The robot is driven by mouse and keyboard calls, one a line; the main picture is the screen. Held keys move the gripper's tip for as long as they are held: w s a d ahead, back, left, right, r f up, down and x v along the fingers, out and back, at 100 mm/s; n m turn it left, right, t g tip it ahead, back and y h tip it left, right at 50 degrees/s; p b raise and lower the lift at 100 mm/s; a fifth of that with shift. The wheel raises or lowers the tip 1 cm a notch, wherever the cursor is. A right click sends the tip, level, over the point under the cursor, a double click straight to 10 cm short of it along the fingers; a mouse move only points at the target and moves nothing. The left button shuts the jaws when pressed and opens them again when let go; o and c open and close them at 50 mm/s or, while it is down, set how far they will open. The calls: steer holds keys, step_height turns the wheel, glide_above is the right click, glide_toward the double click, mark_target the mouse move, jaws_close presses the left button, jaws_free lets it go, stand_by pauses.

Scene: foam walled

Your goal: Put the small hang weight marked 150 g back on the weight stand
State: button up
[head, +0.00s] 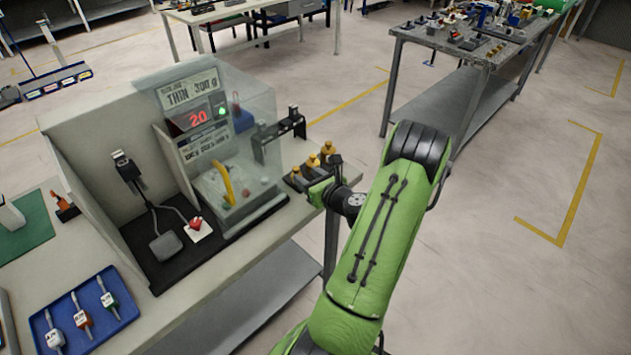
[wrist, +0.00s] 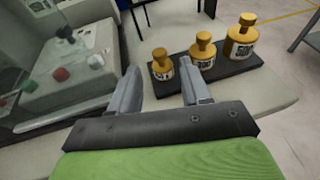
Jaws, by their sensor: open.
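Three brass-coloured weights with knobbed tops stand upright in a row on a low black stand (wrist: 226,72). The smallest weight (wrist: 161,66) is at the left end, the middle one (wrist: 203,50) beside it and the largest (wrist: 241,40) at the right. Their labels are too small to read surely. My gripper (wrist: 160,72) is open and empty. Its two fingers point toward the smallest weight, which shows in the gap just beyond them. In the head view, my gripper (head: 320,190) is at the stand's near side and partly hides it.
A clear-walled box (head: 250,125) with a red display stands left of the weights, with a black rack (head: 279,134) beside it. A blue tray (head: 128,311) holds several tagged items at the bench's near left. Open floor lies right of the bench.

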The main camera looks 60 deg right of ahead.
steer(key=v, duration=0.4)
steer(key=shift+s+a+r, duration=0.15)
steer(key=shift+s, duration=0.2)
steer(key=shift+s, duration=0.1)
